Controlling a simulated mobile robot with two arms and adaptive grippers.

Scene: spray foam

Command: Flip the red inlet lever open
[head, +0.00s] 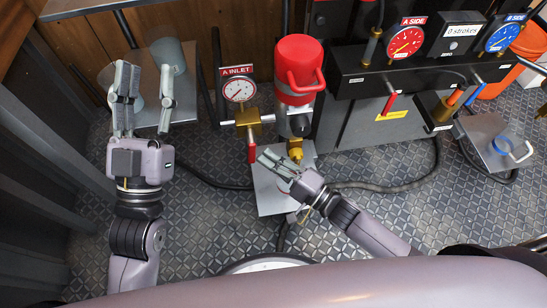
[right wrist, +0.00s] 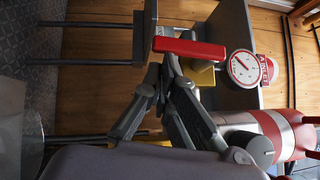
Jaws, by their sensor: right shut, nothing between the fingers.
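The red inlet lever (head: 251,148) hangs down below the brass valve (head: 248,120) under the A INLET gauge (head: 240,89) in the head view. In the right wrist view the lever (right wrist: 190,48) lies across the picture in front of the brass valve (right wrist: 203,76). My right gripper (head: 265,158) is shut and empty, its tips close to the lever's lower end. In the right wrist view its fingertips (right wrist: 160,68) come together near the lever's left end; whether they touch it I cannot tell. My left gripper (head: 150,82) is open and empty, far left of the lever.
A red and grey pump (head: 298,70) stands right of the valve on a metal plate (head: 268,200). A black manifold (head: 425,70) with red and blue levers is further right. Dark hoses cross the tread-plate floor. Wood panelling is behind.

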